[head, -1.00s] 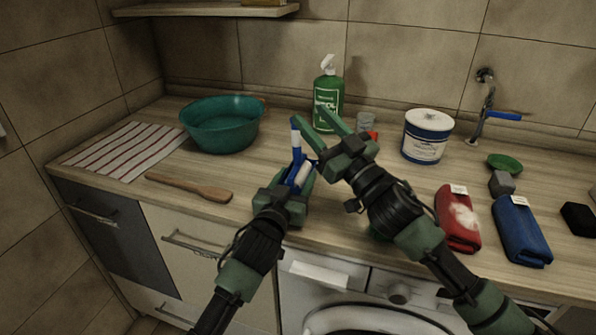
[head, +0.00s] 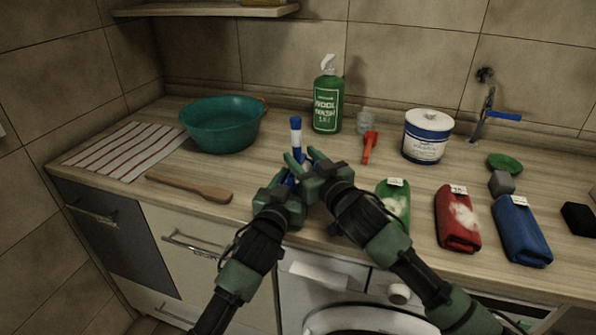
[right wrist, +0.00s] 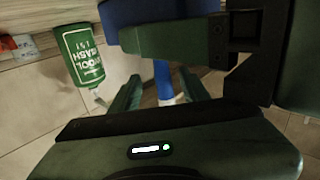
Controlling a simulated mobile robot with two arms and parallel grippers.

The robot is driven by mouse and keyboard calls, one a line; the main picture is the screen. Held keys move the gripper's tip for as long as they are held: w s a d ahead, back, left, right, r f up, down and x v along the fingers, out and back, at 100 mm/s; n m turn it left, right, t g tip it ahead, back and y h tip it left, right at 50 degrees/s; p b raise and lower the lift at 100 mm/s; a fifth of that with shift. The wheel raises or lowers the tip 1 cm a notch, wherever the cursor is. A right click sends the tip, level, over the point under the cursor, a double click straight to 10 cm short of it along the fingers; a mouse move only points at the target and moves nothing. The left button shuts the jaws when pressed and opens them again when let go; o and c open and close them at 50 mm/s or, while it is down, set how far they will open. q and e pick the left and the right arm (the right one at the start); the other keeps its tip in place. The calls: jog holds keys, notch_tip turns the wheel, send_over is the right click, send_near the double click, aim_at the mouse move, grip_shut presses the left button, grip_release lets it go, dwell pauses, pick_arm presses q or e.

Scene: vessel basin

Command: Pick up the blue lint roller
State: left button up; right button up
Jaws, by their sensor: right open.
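The blue lint roller (head: 296,137) stands roughly upright above the counter's front part in the head view, its blue and white upper end showing and its lower part hidden by my grippers. My left gripper (head: 290,184) is shut on its lower part. My right gripper (head: 300,155) is open close beside my left one. In the right wrist view the lint roller's thin blue part (right wrist: 163,80) shows between my open right fingers (right wrist: 160,92), with no clear contact. A finger of my left gripper (right wrist: 170,40) crosses in front of the wide blue part.
A green spray bottle (head: 327,104), a glass (head: 364,121) and a red-orange tool (head: 369,146) stand or lie behind. Green (head: 396,200), red (head: 458,222) and blue (head: 521,232) folded cloths lie right.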

jog(key=x, duration=0.5)
jog(key=shift+a+f, duration=0.15)
jog(key=shift+a, duration=0.05)
grip_shut()
